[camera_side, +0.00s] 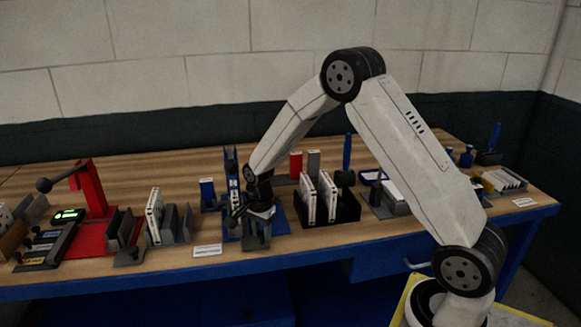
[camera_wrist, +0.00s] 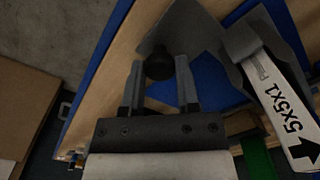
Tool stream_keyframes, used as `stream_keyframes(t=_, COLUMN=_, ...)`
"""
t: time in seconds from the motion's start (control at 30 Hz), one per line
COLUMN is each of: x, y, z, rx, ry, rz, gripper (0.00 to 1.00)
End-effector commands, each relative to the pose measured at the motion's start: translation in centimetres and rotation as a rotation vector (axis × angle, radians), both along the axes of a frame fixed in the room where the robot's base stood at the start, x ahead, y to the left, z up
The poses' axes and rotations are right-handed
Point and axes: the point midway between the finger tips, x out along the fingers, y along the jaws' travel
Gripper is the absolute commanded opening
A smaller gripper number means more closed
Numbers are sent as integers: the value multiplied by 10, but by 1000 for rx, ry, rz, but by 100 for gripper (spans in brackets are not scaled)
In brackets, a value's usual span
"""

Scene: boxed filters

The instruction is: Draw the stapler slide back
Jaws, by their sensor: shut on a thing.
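The stapler is a blue station with tall blue uprights (camera_side: 231,165) and a blue base, partly hidden behind my arm in the side view. In the wrist view its blue base (camera_wrist: 207,84) shows beyond the fingers, with a grey plate-like part (camera_wrist: 187,28) over it. A round black knob (camera_wrist: 159,64), seemingly the slide's handle, sits between my two finger tips. My gripper (camera_wrist: 160,78) is shut on this knob. In the side view my gripper (camera_side: 243,212) is low at the stapler's front.
A dark rack with white boxes (camera_side: 328,199) stands close right of my gripper. A grey rack (camera_side: 176,224) with a white box (camera_side: 153,214) is to the left, then a red lever press (camera_side: 95,190). A label card (camera_side: 208,250) lies at the front edge.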

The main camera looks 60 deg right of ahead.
Motion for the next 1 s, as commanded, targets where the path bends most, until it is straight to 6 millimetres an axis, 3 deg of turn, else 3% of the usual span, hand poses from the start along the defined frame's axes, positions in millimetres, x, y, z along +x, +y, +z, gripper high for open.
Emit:
stream_keyframes(t=0.27, x=-7, y=-8, z=1, rx=1, ry=1, rz=-2, gripper=0)
stream_keyframes(t=1.0, x=-69, y=-70, z=1, rx=-1, ry=-2, rz=-3, gripper=0)
